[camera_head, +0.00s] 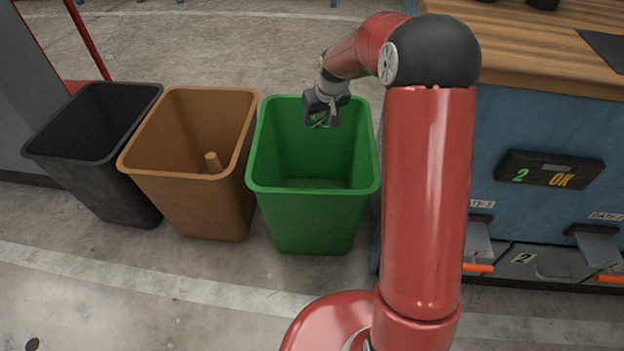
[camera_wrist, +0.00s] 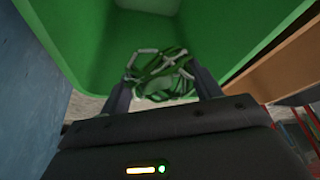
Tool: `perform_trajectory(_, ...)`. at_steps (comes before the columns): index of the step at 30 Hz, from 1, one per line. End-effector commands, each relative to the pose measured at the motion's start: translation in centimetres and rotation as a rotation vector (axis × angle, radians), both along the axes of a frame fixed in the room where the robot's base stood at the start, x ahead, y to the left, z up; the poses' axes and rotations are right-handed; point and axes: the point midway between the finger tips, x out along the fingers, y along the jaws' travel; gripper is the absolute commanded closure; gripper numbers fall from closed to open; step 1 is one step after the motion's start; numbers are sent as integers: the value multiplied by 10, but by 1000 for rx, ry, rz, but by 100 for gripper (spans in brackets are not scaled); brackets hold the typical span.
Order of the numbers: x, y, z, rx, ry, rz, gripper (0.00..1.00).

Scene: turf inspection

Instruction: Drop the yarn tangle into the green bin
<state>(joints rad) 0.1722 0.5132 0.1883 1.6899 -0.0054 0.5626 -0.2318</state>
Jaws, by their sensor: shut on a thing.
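The green bin (camera_head: 312,222) stands on the floor in the middle of the head view, its open top facing up. My gripper (camera_head: 323,120) is over the bin's opening, towards its far side. It is shut on the yarn tangle (camera_wrist: 160,76), a loose bunch of green and whitish loops between the two fingers in the wrist view. In the head view only a small green bit of the tangle shows below the fingers. The green bin's inside (camera_wrist: 225,40) fills much of the wrist view beyond the tangle. The visible part of the bin's floor looks empty.
A brown bin (camera_head: 190,205) with a peg-like object (camera_head: 213,162) inside stands left of the green bin. A black bin (camera_head: 105,190) is further left. A blue cabinet (camera_head: 540,130) with a wooden top stands close on the right.

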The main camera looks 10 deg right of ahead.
Motion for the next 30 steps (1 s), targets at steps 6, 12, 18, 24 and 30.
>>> perform_trajectory(6,0,0,-27,1,2,-1,59)
perform_trajectory(12,0,0,-49,1,1,-1,59)
perform_trajectory(18,0,0,-55,0,0,-1,59)
perform_trajectory(24,0,0,-54,0,0,-1,34)
perform_trajectory(30,0,0,-54,0,0,-1,12)
